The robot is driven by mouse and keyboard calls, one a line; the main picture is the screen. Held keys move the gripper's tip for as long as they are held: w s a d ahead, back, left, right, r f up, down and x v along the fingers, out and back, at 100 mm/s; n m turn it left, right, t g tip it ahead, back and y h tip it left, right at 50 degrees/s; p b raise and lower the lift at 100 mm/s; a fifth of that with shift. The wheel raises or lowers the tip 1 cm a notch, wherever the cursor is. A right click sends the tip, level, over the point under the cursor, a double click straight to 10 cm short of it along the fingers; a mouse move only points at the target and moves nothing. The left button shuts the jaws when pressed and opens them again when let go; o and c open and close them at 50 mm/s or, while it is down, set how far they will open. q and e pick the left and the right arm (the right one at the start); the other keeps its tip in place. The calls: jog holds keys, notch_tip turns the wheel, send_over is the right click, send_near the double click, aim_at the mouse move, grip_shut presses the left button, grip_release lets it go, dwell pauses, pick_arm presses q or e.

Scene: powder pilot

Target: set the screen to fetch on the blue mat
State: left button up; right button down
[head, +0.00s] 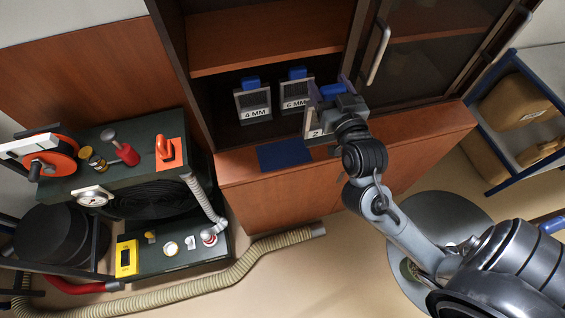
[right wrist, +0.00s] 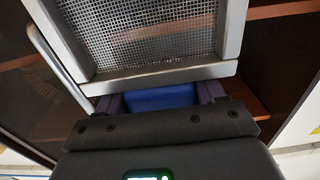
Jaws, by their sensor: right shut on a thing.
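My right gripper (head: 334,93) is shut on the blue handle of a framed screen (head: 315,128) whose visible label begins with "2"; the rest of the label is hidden. It holds the screen at the front of the cabinet, right of the 6 MM screen. In the right wrist view the mesh and grey frame of the held screen (right wrist: 150,35) show beyond my gripper (right wrist: 160,98). The 4 MM screen (head: 254,104) and the 6 MM screen (head: 294,94) stand upright in the cabinet. The blue mat (head: 284,154) is bare, on the ledge below and left of the held screen. My left gripper is not in view.
The wooden cabinet (head: 262,52) has a glass door (head: 425,60) with a metal handle close to my right arm. A green machine bench (head: 130,170) with a hose (head: 240,265) stands left. A blue rack (head: 525,130) with sacks stands right.

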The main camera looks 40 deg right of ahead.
jog(key=f, duration=0.1)
jog(key=f+b, duration=0.1)
jog(key=f, duration=0.1)
jog(key=shift+s+d, duration=0.15)
jog(key=shift+s, duration=0.05)
pick_arm(q)
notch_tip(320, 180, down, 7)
jog(key=b, duration=0.4)
jog(key=shift+b, duration=0.4)
pick_arm(e)
jog(key=w+a+f, duration=0.6)
jog(key=w+f, duration=0.3)
jog(key=f, duration=0.3)
jog(key=shift+w+a, duration=0.2)
jog(key=shift+w, duration=0.15)
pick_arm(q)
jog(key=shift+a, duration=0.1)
pick_arm(e)
jog(key=shift+f, duration=0.1)
jog(key=shift+c, duration=0.6)
grip_release()
jog(key=shift+f, duration=0.1)
